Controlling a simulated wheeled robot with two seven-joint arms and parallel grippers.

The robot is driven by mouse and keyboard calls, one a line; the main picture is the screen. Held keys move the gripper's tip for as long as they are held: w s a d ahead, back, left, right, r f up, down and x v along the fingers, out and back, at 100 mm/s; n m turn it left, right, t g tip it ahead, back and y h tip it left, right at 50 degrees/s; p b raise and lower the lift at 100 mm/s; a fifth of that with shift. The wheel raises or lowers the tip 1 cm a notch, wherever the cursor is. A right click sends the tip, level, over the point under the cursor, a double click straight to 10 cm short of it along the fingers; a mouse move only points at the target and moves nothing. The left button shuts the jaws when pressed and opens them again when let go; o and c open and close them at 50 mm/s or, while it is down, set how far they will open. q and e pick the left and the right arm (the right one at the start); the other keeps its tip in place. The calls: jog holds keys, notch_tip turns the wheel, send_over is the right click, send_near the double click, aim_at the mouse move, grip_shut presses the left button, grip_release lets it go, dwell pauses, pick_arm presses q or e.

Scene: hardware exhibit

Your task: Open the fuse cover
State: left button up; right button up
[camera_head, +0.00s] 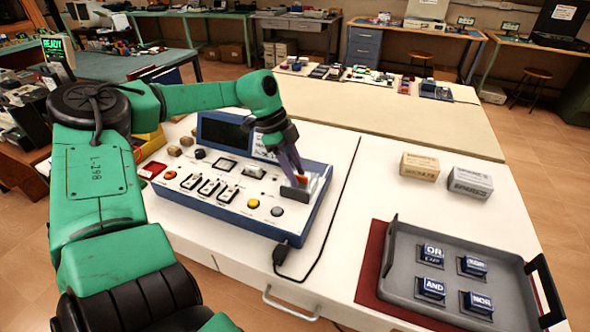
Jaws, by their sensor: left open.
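A blue-edged control console (228,190) with a light panel stands on the white table, with a dark screen at its back. At the panel's right end is a small grey fitting (294,193) with a bit of orange-red showing beside it, which looks like the fuse cover spot. My left gripper (296,170) points down at this fitting from above, open. Its fingers hide part of the fitting, so I cannot tell whether they touch it or how the cover stands. My right gripper is not in view.
A grey tray (398,270) with several blue logic blocks sits at the front right. Two small boxes, one tan (420,167) and one grey (470,183), stand behind it. A black cable (328,222) runs along the console's right side. Table between console and tray is mostly clear.

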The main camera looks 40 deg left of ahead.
pick_arm(q)
grip_shut()
jog(key=shift+w, duration=0.1)
dwell(1.3)
